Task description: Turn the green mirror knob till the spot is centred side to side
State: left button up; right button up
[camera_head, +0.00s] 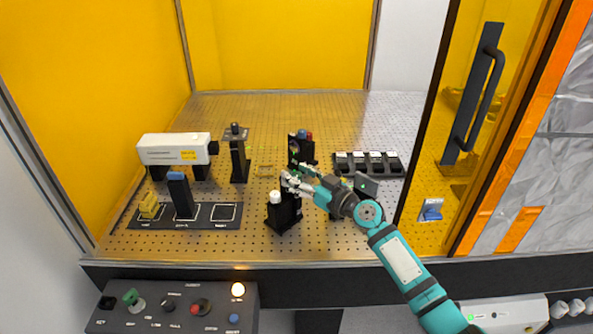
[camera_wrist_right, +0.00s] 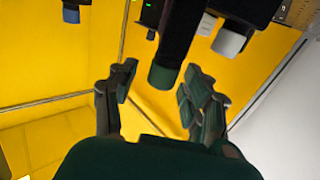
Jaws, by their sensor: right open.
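The green knob (camera_wrist_right: 163,78) shows in the right wrist view as a dark green cap on a black shaft. My right gripper (camera_wrist_right: 160,92) is open. Its two fingers stand on either side of the knob's end, with visible gaps; I cannot tell how deep the knob lies between them. In the head view my right gripper (camera_head: 297,180) is among the black mounts on the perforated table, and it hides the green knob there. I cannot make out the light spot in either view. My left gripper is not in view.
A black post with a white cap (camera_head: 275,197) stands just left and in front of my right gripper. A mount with red and blue tops (camera_head: 305,135) stands behind it. A white laser box (camera_head: 173,149) is at left, and a black tray (camera_head: 225,213) lies in front of it.

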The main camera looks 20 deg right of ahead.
jog(key=shift+w+a, duration=0.15)
jog(key=shift+w, duration=0.1)
grip_shut()
dwell(0.3)
